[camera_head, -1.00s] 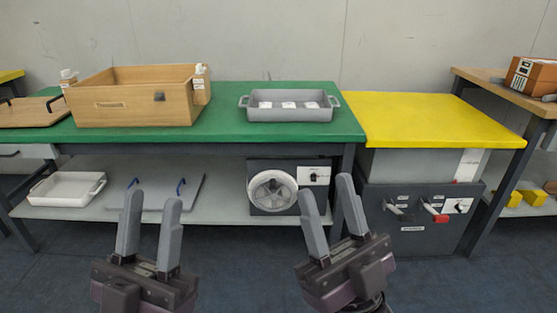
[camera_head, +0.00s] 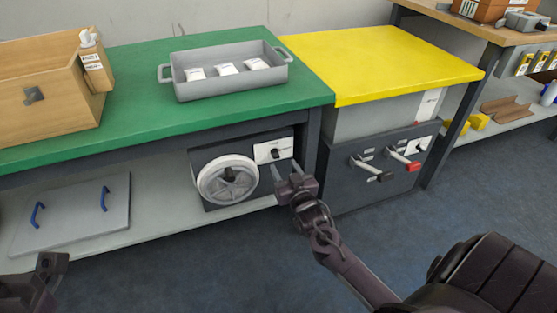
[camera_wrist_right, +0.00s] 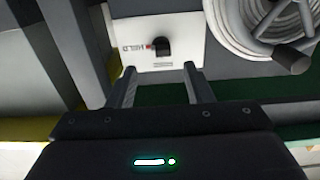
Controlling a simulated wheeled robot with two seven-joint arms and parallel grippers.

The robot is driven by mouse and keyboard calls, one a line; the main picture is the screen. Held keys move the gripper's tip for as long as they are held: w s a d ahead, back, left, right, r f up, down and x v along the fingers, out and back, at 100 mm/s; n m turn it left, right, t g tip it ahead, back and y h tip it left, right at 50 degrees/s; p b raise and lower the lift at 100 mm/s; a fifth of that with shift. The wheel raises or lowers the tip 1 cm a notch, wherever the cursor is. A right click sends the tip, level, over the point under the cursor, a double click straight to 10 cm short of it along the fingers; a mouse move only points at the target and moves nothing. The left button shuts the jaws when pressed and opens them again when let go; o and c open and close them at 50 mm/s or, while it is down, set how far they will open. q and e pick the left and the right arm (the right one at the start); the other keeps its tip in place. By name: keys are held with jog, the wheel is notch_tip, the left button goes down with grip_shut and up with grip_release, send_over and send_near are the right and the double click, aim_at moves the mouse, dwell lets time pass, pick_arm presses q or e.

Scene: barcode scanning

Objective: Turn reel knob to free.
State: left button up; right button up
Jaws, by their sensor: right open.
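The reel unit (camera_head: 205,168) is a dark box on the shelf under the green table, with a white hose reel (camera_head: 228,180) on its front. The small black reel knob (camera_head: 275,154) sits on a white plate at its upper right. In the right wrist view the knob (camera_wrist_right: 161,46) is beside red marking and the word HOLD. My right gripper (camera_head: 286,172) is open and empty, just in front of and below the plate; its fingers (camera_wrist_right: 158,85) point at the knob, apart from it. Part of my left gripper (camera_head: 45,268) shows at the lower left; its jaw opening is unclear.
A table leg (camera_head: 311,145) stands close to the right of the knob plate. A dark cabinet (camera_head: 345,190) with levers stands under the yellow top (camera_head: 400,60). A grey tray (camera_head: 190,92) with white packets is on the green table. The floor in front is clear.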

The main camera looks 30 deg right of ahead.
aim_at(278, 157)
jog(key=b+x, duration=0.1)
jog(key=x, duration=0.4)
jog(key=shift+w+b, duration=0.3)
jog(key=c, duration=1)
